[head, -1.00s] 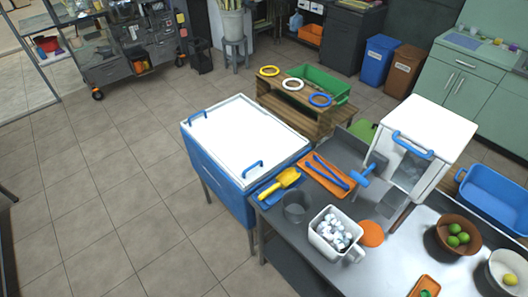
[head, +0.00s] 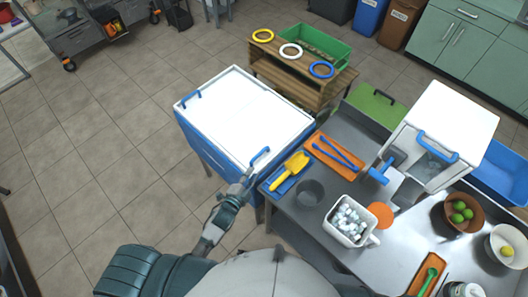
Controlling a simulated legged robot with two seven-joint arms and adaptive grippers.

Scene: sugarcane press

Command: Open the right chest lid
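The blue chest (head: 205,148) stands left of the metal counter, with a flat white top that lies closed. The right lid (head: 252,122) carries a blue handle (head: 260,156) near its front right corner. The other blue handle (head: 192,98) is at the far left corner. My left gripper (head: 247,176) is at the chest's front edge, just below the right lid's handle. Its fingers are small and partly merge with the edge, so I cannot tell whether they touch the handle or are open. My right gripper is out of view.
The metal counter (head: 290,208) adjoins the chest on the right, holding a yellow scoop (head: 291,173), an orange tray (head: 337,156) with blue tongs and a white ice container (head: 350,221). A wooden stand (head: 290,80) with rings is behind. Floor at left is clear.

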